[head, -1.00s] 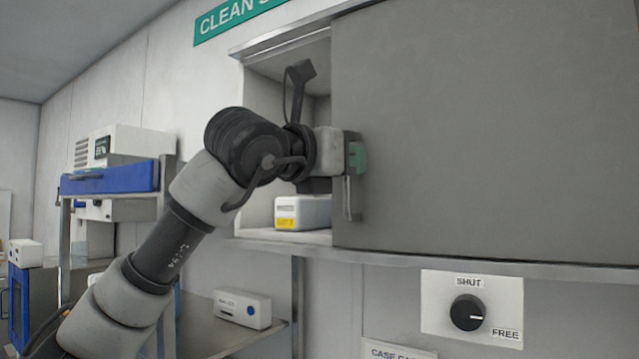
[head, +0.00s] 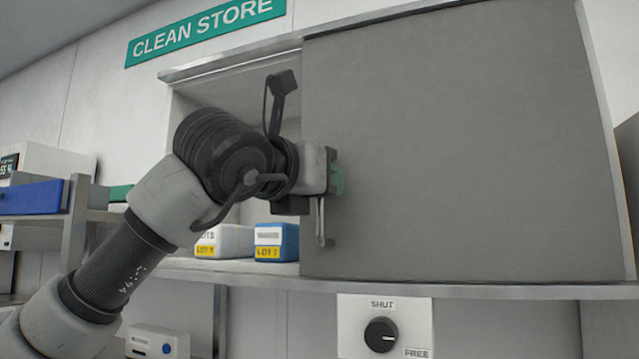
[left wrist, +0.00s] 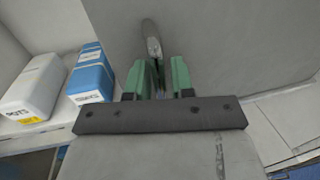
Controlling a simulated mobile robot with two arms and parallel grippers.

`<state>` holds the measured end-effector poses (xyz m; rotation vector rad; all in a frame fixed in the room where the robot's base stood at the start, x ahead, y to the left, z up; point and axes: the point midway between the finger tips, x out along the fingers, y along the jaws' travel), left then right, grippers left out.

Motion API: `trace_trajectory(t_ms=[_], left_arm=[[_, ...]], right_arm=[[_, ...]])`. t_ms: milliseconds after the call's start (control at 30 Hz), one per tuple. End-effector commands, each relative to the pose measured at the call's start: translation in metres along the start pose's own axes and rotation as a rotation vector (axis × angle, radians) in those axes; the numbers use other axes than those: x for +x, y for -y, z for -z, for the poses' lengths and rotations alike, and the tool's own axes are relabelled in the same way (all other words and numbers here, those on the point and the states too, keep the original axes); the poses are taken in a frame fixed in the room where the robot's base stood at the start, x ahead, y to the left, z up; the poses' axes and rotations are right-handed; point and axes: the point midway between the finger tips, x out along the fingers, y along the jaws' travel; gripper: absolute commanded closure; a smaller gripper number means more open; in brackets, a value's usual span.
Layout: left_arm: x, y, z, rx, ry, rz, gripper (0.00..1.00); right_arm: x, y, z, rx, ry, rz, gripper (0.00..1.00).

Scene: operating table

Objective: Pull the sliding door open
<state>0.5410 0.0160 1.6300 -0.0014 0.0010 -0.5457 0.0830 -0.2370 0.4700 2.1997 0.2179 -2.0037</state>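The large grey sliding door (head: 450,150) covers the right part of a wall cabinet. Its left edge stands partway along, so the cabinet is open on the left. A vertical metal handle (head: 320,228) is near that edge; it also shows in the left wrist view (left wrist: 152,42). My left gripper (head: 337,181) is at the handle. The exact contact is partly hidden. My right gripper is in neither view.
A white box (head: 224,241) and a blue box (head: 276,242) stand on the cabinet shelf in the opening. Below is a panel with a black dial (head: 381,335) labelled SHUT and FREE. A blue bin (head: 32,197) is at left.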

Motion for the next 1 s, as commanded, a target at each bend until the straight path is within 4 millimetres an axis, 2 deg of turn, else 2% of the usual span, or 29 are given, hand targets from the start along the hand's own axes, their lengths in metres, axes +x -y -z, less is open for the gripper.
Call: trace_trajectory(t_ms=[100, 333, 467, 800, 1000], left_arm=[[0.0, 0.0, 0.0, 0.0, 0.001, 0.0, 0.64], [-0.001, -0.001, 0.0, 0.0, 0.001, -0.001, 0.64], [-0.01, -0.001, 0.002, 0.001, 0.002, -0.002, 0.64], [-0.076, 0.0, 0.003, 0.002, 0.004, -0.001, 0.64], [-0.102, 0.0, 0.001, 0.001, 0.003, 0.0, 0.64]], right_arm=[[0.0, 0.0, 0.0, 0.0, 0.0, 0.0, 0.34], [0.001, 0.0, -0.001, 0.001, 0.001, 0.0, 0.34], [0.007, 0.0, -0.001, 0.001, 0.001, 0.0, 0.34], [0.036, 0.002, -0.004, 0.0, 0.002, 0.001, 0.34], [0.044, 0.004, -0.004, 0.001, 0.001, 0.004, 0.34]])
